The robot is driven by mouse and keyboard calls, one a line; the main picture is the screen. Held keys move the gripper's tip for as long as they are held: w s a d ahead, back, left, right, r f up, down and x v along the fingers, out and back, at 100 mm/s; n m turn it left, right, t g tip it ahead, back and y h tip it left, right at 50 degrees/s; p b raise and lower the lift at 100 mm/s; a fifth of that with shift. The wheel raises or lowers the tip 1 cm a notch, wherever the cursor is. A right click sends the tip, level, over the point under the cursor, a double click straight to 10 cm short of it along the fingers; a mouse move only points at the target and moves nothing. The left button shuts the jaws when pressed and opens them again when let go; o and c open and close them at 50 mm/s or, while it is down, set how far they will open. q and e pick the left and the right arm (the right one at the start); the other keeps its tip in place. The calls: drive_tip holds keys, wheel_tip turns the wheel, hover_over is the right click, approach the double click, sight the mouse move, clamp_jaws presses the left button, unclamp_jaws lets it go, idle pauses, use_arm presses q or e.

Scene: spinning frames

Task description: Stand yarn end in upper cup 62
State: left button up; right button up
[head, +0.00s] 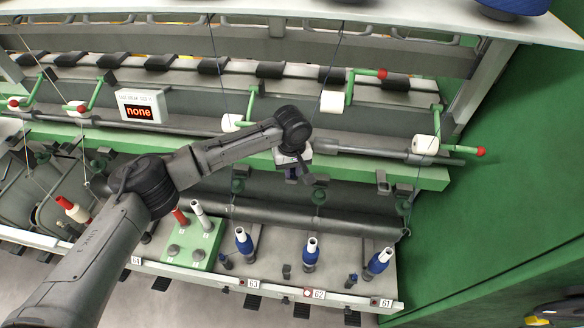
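The label 62 (319,294) marks a position on the front rail, with a blue bobbin with a white top (310,252) standing behind it. Above it, a dark green fitting (318,196) hangs under the green beam; I cannot tell whether this is the upper cup. A thin dark yarn (338,48) comes down from the top towards a white roll (332,101). Its loose end cannot be made out. My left gripper (303,176) is in front of the green beam, above the bobbin at 62. Its fingers are too small to tell open from shut. My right gripper is not seen.
Blue bobbins stand at 63 (244,241) and 61 (379,262). A light green box (191,245) holds red and grey tubes. Green handles with red knobs (382,74) stick out above. A display (140,107) reads "none". A green wall (500,170) closes the right side.

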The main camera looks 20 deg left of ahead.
use_arm(q)
drive_tip(key=o, duration=0.5)
drive_tip(key=shift+r, duration=0.15)
wheel_tip(320, 180, up, 14)
drive_tip(key=b, duration=0.2)
drive_tip(key=shift+f, duration=0.25)
idle(0.4)
